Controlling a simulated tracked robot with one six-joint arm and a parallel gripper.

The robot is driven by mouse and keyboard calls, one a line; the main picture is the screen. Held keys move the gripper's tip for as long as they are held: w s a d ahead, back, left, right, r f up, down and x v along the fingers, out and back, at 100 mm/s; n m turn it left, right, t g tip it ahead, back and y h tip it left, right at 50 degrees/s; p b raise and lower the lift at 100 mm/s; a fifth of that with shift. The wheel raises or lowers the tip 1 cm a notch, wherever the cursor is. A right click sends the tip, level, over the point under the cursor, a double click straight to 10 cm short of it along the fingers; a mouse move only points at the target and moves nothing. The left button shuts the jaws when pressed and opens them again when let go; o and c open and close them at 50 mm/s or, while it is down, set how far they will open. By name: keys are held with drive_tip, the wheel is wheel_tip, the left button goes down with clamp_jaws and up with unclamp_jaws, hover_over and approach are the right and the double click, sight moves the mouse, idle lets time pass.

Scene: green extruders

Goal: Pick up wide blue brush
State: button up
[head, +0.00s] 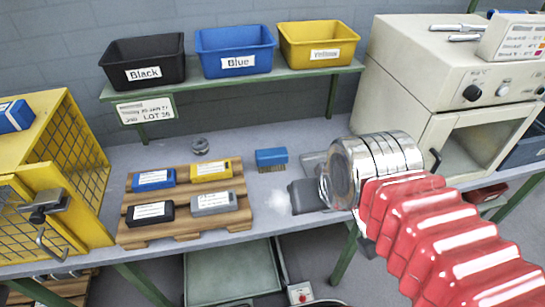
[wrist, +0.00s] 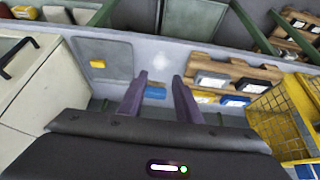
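The wide blue brush (head: 271,157) lies on the grey bench in the head view, right of the wooden pallet, with its tan bristles toward the front. In the wrist view the blue brush (wrist: 155,92) shows between my two fingers, beyond or below them. My gripper (wrist: 159,80) is open, and nothing is seen held in it. In the head view my arm reaches in from the right and ends just right of and in front of the brush; the fingertips cannot be made out there. Contact with the brush is not visible.
A wooden pallet (head: 240,216) holds labelled blue, yellow, black and grey blocks. A yellow mesh cage (head: 75,150) stands left and a beige oven (head: 405,75) right. Black (head: 143,62), blue (head: 235,50) and yellow (head: 318,44) bins sit on the shelf above.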

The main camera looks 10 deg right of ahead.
drive_tip(key=shift+o, duration=2.1)
drive_tip(key=shift+w+r, duration=0.2)
drive_tip(key=shift+w, duration=0.15)
drive_tip(key=o, duration=0.8)
drive_tip(key=shift+g, duration=0.5)
drive_tip(key=w, duration=0.2)
drive_tip(key=w+r, duration=0.1)
drive_tip(key=w, duration=0.4)
drive_tip(key=shift+a+r, duration=0.25)
drive_tip(key=o, duration=0.5)
drive_tip(key=shift+g, duration=0.4)
drive_tip(key=w, duration=0.6)
drive_tip(key=w+f, duration=0.1)
drive_tip(key=w, duration=0.2)
drive_tip(key=shift+o, duration=0.2)
drive_tip(key=w+f, duration=0.3)
drive_tip(key=w, duration=0.2)
drive_tip(key=w+f+g, duration=0.1)
drive_tip(key=w+f, duration=0.3)
drive_tip(key=w, duration=0.2)
drive_tip(key=w+f+g, duration=0.1)
drive_tip(key=w+f, duration=0.3)
drive_tip(key=w, duration=0.2)
drive_tip(key=shift+a+f, duration=0.1)
drive_tip(key=shift+f, duration=0.05)
drive_tip(key=shift+w+f, duration=0.35)
